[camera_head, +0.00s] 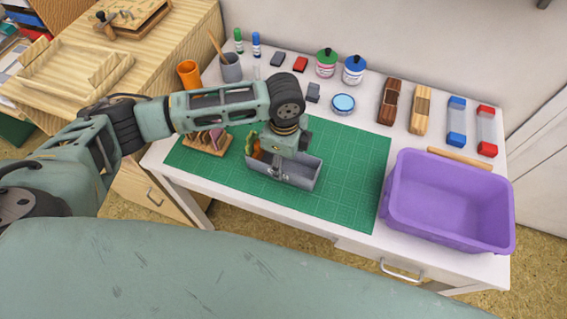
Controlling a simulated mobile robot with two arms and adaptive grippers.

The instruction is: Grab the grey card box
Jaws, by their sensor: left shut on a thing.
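The grey card box (303,177) is an open tray-like box on the green cutting mat (350,190) in the middle of the desk. My left gripper (276,171) points down at the box from above, with its fingers at the box's near long wall. It is shut on that wall. The gripper and wrist hide part of the box's inside and back wall. Something orange and green (253,146) shows at the box's left end; I cannot tell if it is inside or behind. My right gripper is not in view.
A wooden stamp rack (206,142) stands close left of the box. A purple tub (447,205) stands at the right. Ink bottles, inkpads, a round blue tin (343,104) and a grey cup (231,68) line the back. The mat right of the box is bare.

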